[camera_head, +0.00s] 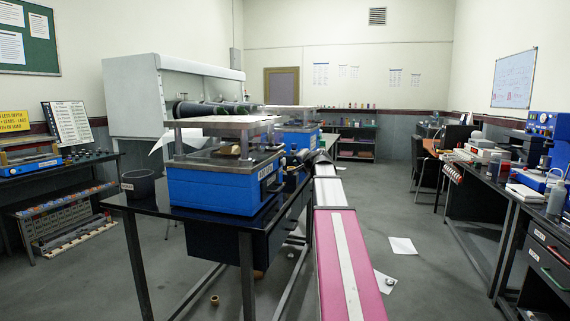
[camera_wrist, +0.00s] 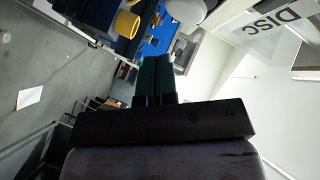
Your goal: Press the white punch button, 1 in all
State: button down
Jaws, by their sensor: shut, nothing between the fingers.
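A white rounded knob (camera_wrist: 187,10), which may be the white punch button, shows at the top edge of the wrist view, partly cut off. It lies beyond and a little right of my gripper's tips. My gripper (camera_wrist: 155,60) is shut and empty, its dark fingers side by side, pointing at a blue machine face (camera_wrist: 153,42). The fingers appear apart from the knob. In the head view two blue machines stand on the dark bench, a near one (camera_head: 215,190) and a farther one (camera_head: 298,137). I cannot make out the white button there.
A yellow cylinder (camera_wrist: 127,24) sticks out left of the knob. A clear panel marked DISC (camera_wrist: 268,32) is at upper right. A dark cup (camera_head: 138,184) stands on the bench's left end. Papers (camera_head: 402,246) lie on the floor; the aisle to the right has room.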

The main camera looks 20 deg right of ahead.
jog(key=shift+w+a, duration=0.55)
jog(key=shift+a, duration=0.3)
jog(key=shift+w+a, duration=0.1)
dwell(1.5)
jog(key=shift+w+a, duration=0.15)
jog(key=shift+a, duration=0.1)
jog(key=shift+w+a, duration=0.3)
jog(key=shift+a, duration=0.1)
dwell(0.9)
jog(key=shift+s+d, duration=0.55)
jog(key=shift+d, duration=0.2)
jog(key=shift+d, duration=0.1)
dwell(0.3)
jog(key=shift+s+d, duration=0.7)
jog(key=shift+d, duration=0.3)
jog(key=shift+s+d, duration=0.7)
jog(key=shift+d, duration=0.25)
